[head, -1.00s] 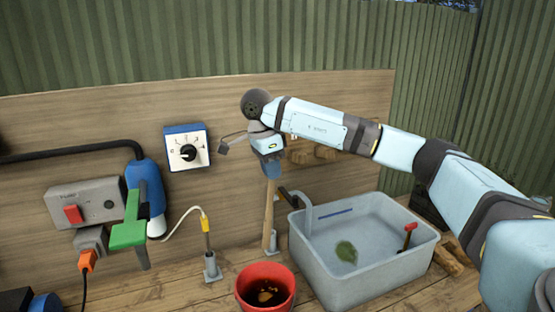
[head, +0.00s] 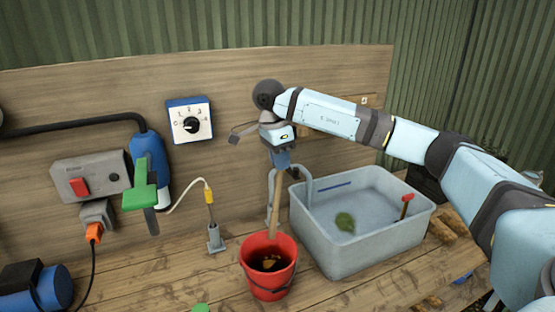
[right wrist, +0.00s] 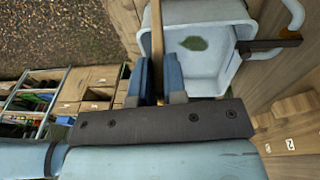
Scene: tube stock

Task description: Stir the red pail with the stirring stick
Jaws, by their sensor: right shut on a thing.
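The red pail (head: 268,282) stands upright on the wooden bench, with dark contents and lighter brownish bits inside. My right gripper (head: 281,160) is shut on the wooden stirring stick (head: 278,215) and holds it nearly upright above the pail. The stick's lower end appears inside the pail's opening, near the back rim; I cannot tell whether it touches the contents. In the right wrist view the stick (right wrist: 157,40) runs up from between the blue fingers of the right gripper (right wrist: 155,75). My left gripper is not in view.
A grey basin (head: 335,262) of water with a green leaf (head: 345,222) stands close right of the pail. A metal holder with a probe (head: 213,235) stands to the left. A dial box (head: 189,120) and a red-switch box (head: 90,178) are on the back board.

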